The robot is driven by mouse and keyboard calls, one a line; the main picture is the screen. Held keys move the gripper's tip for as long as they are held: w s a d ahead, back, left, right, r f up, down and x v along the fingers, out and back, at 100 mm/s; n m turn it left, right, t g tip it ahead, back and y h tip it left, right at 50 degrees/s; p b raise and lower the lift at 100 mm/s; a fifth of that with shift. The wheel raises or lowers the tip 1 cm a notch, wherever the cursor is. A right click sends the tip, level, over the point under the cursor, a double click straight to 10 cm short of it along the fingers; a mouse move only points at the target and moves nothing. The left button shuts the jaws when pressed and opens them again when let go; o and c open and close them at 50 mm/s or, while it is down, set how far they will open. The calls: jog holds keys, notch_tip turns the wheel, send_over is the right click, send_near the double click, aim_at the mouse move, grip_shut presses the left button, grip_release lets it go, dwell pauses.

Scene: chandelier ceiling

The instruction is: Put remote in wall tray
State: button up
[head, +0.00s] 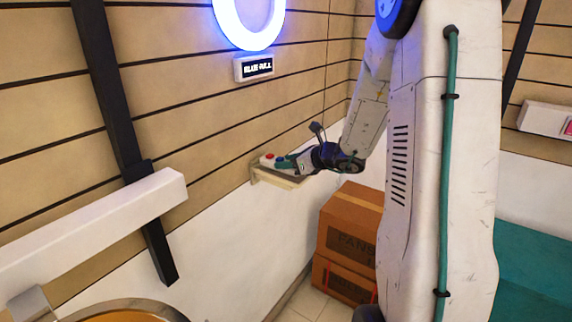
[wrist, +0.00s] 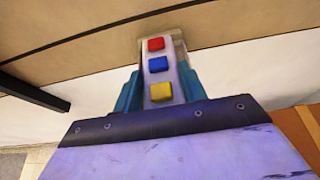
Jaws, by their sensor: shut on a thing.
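The remote (wrist: 158,78) is a pale bar with red, blue and yellow buttons in a row. In the wrist view my gripper (wrist: 157,90) is shut on it, with a teal finger on each side. In the head view the remote (head: 268,158) is at the wall tray, with my gripper (head: 292,162) at its right end. The wall tray (head: 279,178) is a small pale ledge fixed to the panelled wall. The remote is over the tray; I cannot tell whether it touches it. In the wrist view a bit of the tray (wrist: 180,45) shows behind the remote.
A glowing blue ring (head: 248,22) and a small sign (head: 254,67) are on the wall above. Stacked cardboard boxes (head: 350,225) stand on the floor below and right of the tray. A white beam (head: 95,225) juts out at left.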

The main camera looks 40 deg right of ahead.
jog(key=shift+d+f, duration=0.1)
jog(key=shift+f, duration=0.55)
jog(key=shift+f, duration=0.2)
jog(key=o, duration=1.1)
jog(key=shift+c, duration=0.2)
jog(key=shift+r, duration=0.15)
